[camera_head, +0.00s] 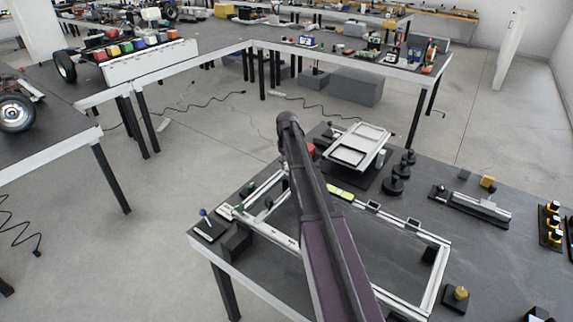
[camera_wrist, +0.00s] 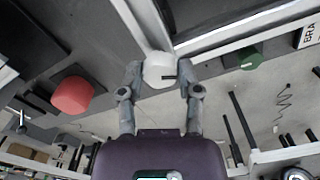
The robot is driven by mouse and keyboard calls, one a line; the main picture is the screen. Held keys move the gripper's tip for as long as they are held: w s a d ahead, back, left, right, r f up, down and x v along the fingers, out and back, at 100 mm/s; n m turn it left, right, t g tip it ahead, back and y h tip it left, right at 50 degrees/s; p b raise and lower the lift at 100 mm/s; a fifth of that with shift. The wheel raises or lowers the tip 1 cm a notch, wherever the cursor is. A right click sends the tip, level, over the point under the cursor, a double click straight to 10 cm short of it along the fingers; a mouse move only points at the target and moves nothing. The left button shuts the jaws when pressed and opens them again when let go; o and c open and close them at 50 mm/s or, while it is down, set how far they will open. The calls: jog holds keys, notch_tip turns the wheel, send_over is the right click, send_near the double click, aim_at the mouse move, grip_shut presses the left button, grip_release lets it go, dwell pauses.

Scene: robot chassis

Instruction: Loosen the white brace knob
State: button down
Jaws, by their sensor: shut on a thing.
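The white brace knob (camera_wrist: 158,68) sits at the corner of a pale metal frame (camera_wrist: 215,42) in the wrist view. My gripper (camera_wrist: 161,75) has one finger on each side of the knob and is shut on it. A dark mark or slot shows on the knob's near face. A red knob (camera_wrist: 72,95) stands to the left on a dark block, apart from my fingers. A green knob (camera_wrist: 250,58) is to the right along the frame. In the head view the frame (camera_head: 430,242) lies on the near table, and my arm hides the white knob and my gripper.
In the head view, a pale tray-like part (camera_head: 357,146) and black knobs (camera_head: 397,180) stand beyond the frame. A yellow-topped block (camera_head: 459,296) is near the right corner. Open floor lies left of the table.

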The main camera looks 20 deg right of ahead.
jog(key=shift+s, duration=0.15)
jog(key=shift+c, duration=1.5)
grip_release()
jog(key=shift+m, duration=0.4)
